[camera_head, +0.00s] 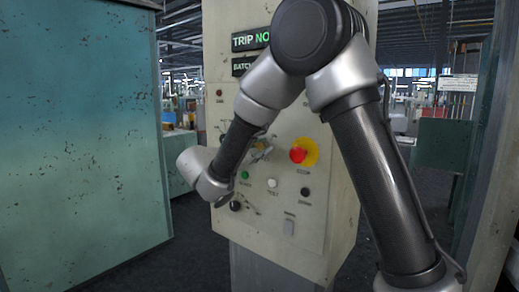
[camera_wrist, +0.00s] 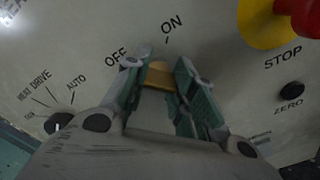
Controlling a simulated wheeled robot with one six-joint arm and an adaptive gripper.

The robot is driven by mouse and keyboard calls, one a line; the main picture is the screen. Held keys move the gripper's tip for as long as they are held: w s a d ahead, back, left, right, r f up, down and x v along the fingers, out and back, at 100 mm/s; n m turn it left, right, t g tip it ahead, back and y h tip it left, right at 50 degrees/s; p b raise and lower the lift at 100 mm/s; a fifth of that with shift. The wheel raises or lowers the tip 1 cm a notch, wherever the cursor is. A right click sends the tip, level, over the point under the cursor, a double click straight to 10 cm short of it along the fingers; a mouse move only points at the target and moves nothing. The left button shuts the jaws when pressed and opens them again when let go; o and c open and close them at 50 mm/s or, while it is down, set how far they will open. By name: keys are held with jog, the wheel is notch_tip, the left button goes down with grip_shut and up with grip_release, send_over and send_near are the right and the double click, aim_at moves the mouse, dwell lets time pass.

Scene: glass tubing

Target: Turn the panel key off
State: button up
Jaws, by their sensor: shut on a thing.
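The brass-yellow panel key (camera_wrist: 159,74) sits on the pale control panel (camera_head: 312,240), just below the OFF and ON labels. My gripper (camera_wrist: 157,82) is shut on the key, with one green-padded finger on each side of it. The left fingertip is close to the OFF label and the right one is below ON. I cannot tell which label the key points to, as the fingers hide part of it. In the head view my gripper (camera_head: 262,152) reaches the panel from the left, and the key is mostly hidden there.
A red stop button (camera_head: 299,156) on a yellow ring is right of the key. A black ZERO button (camera_wrist: 291,91) is below it. A selector knob (camera_wrist: 58,122) is at lower left. A teal metal wall (camera_head: 80,130) stands left of the panel.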

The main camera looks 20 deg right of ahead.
jog(key=shift+w+a+r+n, duration=0.1)
jog(key=shift+a+r+n, duration=0.1)
jog(key=shift+n, duration=0.1)
grip_shut()
jog(key=o, duration=1.1)
grip_release()
jog(key=shift+d+f, duration=0.1)
jog(key=v, duration=1.2)
